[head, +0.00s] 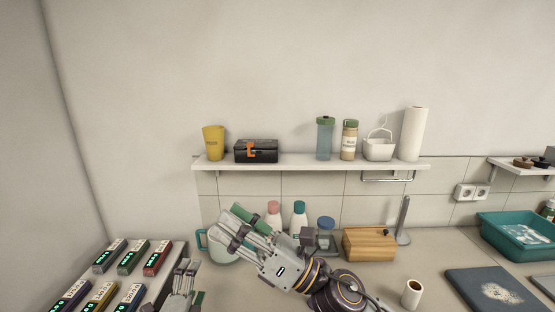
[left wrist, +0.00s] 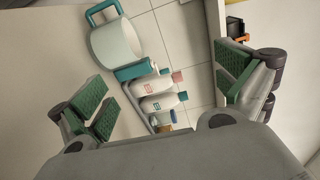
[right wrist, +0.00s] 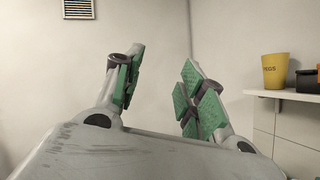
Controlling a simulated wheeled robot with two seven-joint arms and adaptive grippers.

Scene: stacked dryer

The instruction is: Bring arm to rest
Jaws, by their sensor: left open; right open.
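My right gripper (head: 238,226) is raised in front of the counter and points up and to the left in the head view. It is open with nothing between its green-padded fingers, which also show in the right wrist view (right wrist: 162,85) against bare wall. My left gripper (head: 187,280) is lower, at the bottom of the head view beside the rack of labelled boxes. In the left wrist view (left wrist: 170,95) its fingers are spread and empty. A pale pot with a teal handle (left wrist: 117,42) and bottles (left wrist: 158,103) lie beyond them.
A wall shelf (head: 300,163) holds a yellow cup (head: 213,143), a black box (head: 256,151) and jars. Coloured boxes (head: 157,258) stand at left.

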